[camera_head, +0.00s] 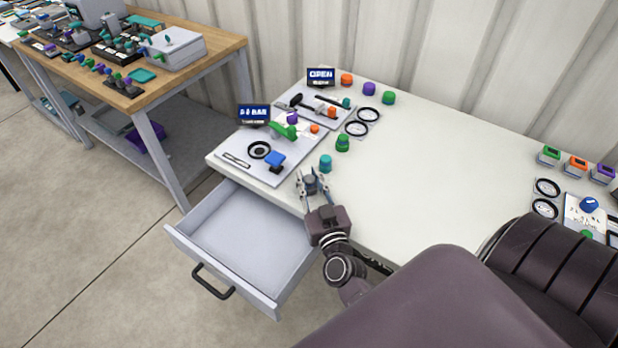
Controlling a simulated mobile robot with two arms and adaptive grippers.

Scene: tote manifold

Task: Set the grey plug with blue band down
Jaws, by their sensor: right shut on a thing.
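My right gripper (311,180) is over the front edge of the white table (430,165), just above the right side of the open drawer. Its fingers are shut on a small grey plug (310,182), which is mostly hidden between them. The blue band on it is too small to make out clearly. A teal plug (326,163) stands on the table just beyond the fingertips. I cannot tell whether the held plug touches the table. My left gripper is not in view.
An open, empty grey drawer (245,240) juts out below the table's front left. A grey panel (248,172) with a blue valve and green handle lies left of the gripper. A green plug (342,143) stands behind. The middle of the table is clear.

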